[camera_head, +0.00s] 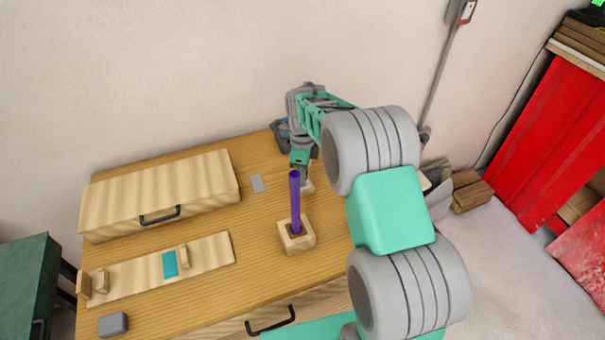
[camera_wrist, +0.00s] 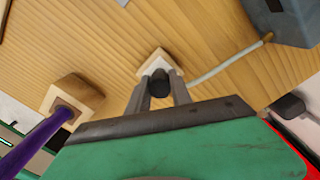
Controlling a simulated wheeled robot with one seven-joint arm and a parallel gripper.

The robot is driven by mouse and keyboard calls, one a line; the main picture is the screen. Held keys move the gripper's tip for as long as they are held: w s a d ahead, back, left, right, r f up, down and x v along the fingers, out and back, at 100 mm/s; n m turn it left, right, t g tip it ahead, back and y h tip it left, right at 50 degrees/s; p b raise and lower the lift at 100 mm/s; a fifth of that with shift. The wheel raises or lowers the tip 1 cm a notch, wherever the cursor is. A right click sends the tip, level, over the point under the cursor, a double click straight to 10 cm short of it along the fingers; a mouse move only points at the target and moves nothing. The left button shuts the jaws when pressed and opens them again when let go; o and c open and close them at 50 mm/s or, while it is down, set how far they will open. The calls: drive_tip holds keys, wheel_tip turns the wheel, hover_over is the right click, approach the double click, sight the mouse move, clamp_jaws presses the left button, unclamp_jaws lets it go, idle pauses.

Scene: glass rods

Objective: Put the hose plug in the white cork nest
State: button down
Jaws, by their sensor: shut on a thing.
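My gripper (camera_wrist: 158,92) is shut on a dark round-ended plug (camera_wrist: 159,80), which I take to be the hose plug. The white cork nest (camera_wrist: 152,62) lies just beyond the plug in the wrist view, and the plug overlaps its near part. I cannot tell whether the plug touches the nest or hangs above it. In the head view my gripper (camera_head: 302,168) is near the back right of the table, and a pale edge of the nest (camera_head: 308,186) shows beside it. The plug is hidden there.
A purple rod (camera_head: 295,200) stands in a wooden block (camera_head: 302,243) close to my gripper. A pale thin tube (camera_wrist: 228,62) runs from my fingers toward a blue-grey box (camera_wrist: 285,20). A wooden case (camera_head: 200,183) and a board (camera_head: 212,252) occupy the left of the table.

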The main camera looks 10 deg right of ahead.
drive_tip(key=shift+f+b, duration=0.5)
drive_tip(key=shift+f, duration=0.35)
drive_tip(key=c, duration=1.4)
unclamp_jaws()
drive_tip(key=shift+c, duration=0.2)
drive_tip(key=shift+r+p, duration=3.3)
drive_tip(key=shift+r, duration=2.35)
drive_tip(key=s+r+n+t, duration=0.1)
drive_tip(key=s+r+n, duration=0.4)
drive_tip(key=r+n, duration=0.15)
drive_tip(key=s+r+n+t+b, duration=0.1)
drive_tip(key=s+r+n, duration=0.1)
drive_tip(key=s+n, duration=0.6)
drive_tip(key=s+r+n+t+b, duration=0.1)
drive_tip(key=s+r+n+t, duration=0.1)
drive_tip(key=s+n, duration=0.6)
drive_tip(key=shift+s+r+t, duration=0.15)
drive_tip(key=shift+s+t, duration=0.15)
drive_tip(key=shift+s, duration=0.6)
